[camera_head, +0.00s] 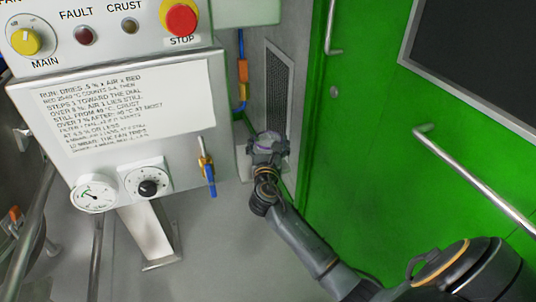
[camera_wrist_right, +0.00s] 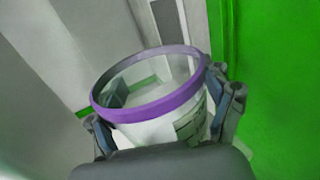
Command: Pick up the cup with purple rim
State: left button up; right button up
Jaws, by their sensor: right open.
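The cup with a purple rim (camera_wrist_right: 150,132) fills the middle of the right wrist view. It looks whitish, with dark markings on its side, and I see into its open top. My right gripper (camera_wrist_right: 163,110) is open, with one finger on each side of the cup; I cannot tell whether either finger touches it. In the head view my right gripper (camera_head: 266,152) is at the lower end of the grey wall, left of the green door. My left gripper is not in view.
A control panel (camera_head: 190,95) with a red stop button (camera_head: 180,18), gauge and dial stands on the left. A green door (camera_head: 370,130) with metal handles (camera_head: 470,175) is close on the right of my arm. Grey floor (camera_head: 215,250) lies open between them.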

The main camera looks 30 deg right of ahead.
jog(key=shift+w+d, duration=0.15)
jog(key=shift+w, duration=0.05)
jog(key=c, duration=1)
jog(key=shift+c, duration=0.3)
